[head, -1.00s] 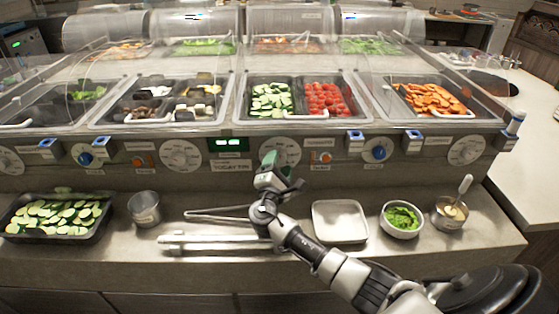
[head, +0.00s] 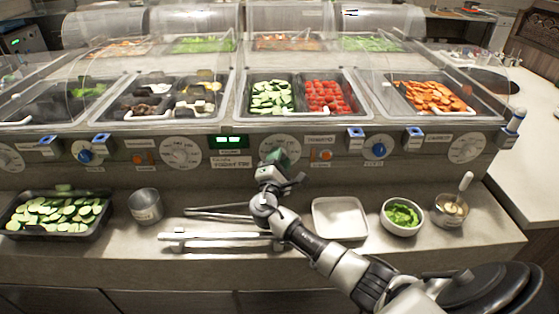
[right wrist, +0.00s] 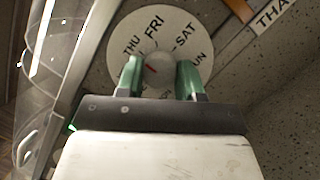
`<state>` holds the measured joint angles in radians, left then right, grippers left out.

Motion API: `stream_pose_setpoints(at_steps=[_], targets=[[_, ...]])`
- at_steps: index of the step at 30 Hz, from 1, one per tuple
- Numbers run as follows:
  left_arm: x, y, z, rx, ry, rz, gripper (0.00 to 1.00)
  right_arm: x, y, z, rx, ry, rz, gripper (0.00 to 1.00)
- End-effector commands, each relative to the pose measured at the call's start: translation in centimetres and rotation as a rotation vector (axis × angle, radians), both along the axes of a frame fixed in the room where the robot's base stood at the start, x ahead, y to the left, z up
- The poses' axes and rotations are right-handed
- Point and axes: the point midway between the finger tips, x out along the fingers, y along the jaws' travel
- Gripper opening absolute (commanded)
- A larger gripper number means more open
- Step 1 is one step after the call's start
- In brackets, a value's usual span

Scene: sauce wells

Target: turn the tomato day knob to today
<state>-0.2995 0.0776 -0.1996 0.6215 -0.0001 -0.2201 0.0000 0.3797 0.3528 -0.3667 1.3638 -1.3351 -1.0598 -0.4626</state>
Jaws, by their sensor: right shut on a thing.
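The tomato day dial (head: 291,145) is a round white dial on the counter's front panel, below the cucumber and tomato pans, partly hidden by my right gripper (head: 279,163). In the right wrist view the dial (right wrist: 122,68) shows THU, FRI and SAT; SUN is partly covered. The grey knob (right wrist: 160,66) at its middle has a red mark on its left side. The green fingers of my right gripper (right wrist: 160,74) are shut on the knob, one on each side. A small sign (head: 231,162) under a green display stands left of the dial; its day is too blurred to read surely.
Other white dials (head: 180,152), a blue knob (head: 375,146) and an orange switch (head: 321,155) line the panel. On the counter below are metal tongs (head: 220,238), a square white dish (head: 340,218), a bowl of greens (head: 402,217) and a cucumber tray (head: 57,213).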

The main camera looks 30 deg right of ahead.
Motion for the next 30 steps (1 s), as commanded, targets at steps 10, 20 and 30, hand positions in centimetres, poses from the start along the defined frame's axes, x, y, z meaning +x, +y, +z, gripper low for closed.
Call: stream_pose_setpoints(at_steps=[10, 20, 30], targets=[[0.0, 0.0, -2.8, 0.0, 0.0, 0.0, 0.47, 0.0, 0.1, -0.4, 0.186, -0.115, -0.001, 0.13], [0.0, 0.1, -4.9, 0.001, 0.001, -0.001, 0.47, 0.0, 0.2, -0.2, 0.421, -0.257, -0.001, 0.13], [-0.1, 0.2, -5.8, 0.003, 0.002, -0.002, 0.47, 0.1, 0.2, 0.1, 0.59, -0.361, 0.0, 0.13]])
